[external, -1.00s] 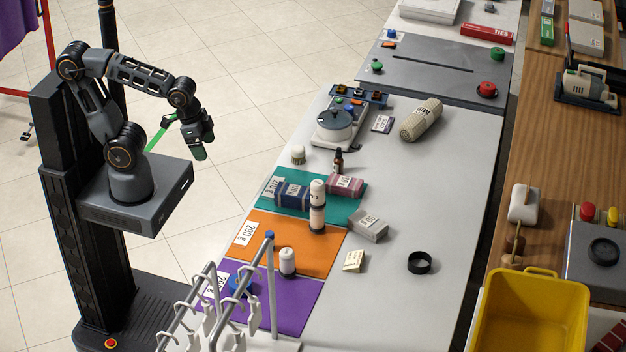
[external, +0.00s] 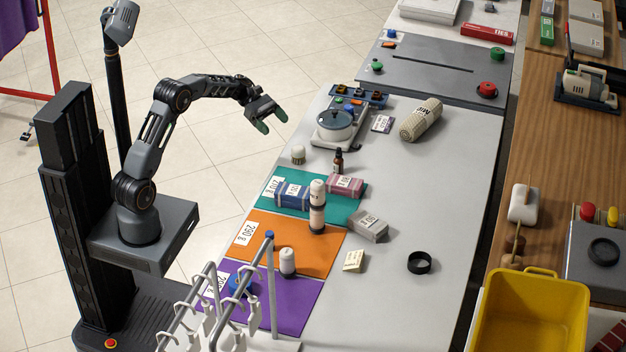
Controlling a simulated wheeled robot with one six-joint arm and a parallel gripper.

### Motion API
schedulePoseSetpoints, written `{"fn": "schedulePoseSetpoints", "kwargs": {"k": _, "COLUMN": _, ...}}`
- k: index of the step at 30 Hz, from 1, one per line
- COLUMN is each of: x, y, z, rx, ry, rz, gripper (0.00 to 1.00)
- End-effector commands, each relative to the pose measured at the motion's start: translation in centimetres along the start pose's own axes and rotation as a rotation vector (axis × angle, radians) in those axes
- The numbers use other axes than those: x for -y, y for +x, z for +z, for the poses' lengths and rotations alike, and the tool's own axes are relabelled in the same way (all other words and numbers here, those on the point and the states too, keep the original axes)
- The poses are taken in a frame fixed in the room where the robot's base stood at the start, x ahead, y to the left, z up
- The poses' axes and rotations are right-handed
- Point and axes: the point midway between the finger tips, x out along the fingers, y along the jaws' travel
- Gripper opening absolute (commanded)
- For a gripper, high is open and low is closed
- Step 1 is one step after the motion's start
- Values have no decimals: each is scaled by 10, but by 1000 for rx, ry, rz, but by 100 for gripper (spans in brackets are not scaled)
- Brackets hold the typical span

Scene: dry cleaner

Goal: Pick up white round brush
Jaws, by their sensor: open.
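A small round brush (external: 298,155), pale with a tan and darker top, stands upright near the left edge of the grey table, just behind the teal mat. It looks like the white round brush, but it is small in the picture. My gripper (external: 272,121) is open and empty, with its green-tipped fingers apart. It hangs in the air up and to the left of the brush, near the table's left edge, and does not touch anything.
A dark dropper bottle (external: 339,162) stands right of the brush, and a scale with a lidded pot (external: 334,124) stands behind it. Folded bundles (external: 291,196) lie on the teal mat (external: 273,209). A hanger rack (external: 272,290) rises at the front. The table's right side is fairly clear.

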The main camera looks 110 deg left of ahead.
Motion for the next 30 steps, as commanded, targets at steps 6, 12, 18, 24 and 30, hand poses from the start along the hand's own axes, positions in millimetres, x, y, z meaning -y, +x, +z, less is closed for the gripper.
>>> {"fn": "schedulePoseSetpoints", "kwargs": {"k": 6, "x": 3, "y": 27, "z": 0, "rx": 5, "ry": -56, "rz": -14, "gripper": 79}}
{"fn": "schedulePoseSetpoints", "kwargs": {"k": 12, "x": 4, "y": 62, "z": 0, "rx": 3, "ry": -55, "rz": -13, "gripper": 79}}
{"fn": "schedulePoseSetpoints", "kwargs": {"k": 18, "x": 3, "y": 82, "z": 0, "rx": 3, "ry": -54, "rz": -10, "gripper": 79}}
{"fn": "schedulePoseSetpoints", "kwargs": {"k": 24, "x": 3, "y": 89, "z": 0, "rx": 2, "ry": -53, "rz": -11, "gripper": 79}}
{"fn": "schedulePoseSetpoints", "kwargs": {"k": 30, "x": 4, "y": 108, "z": 1, "rx": 2, "ry": -53, "rz": -12, "gripper": 79}}
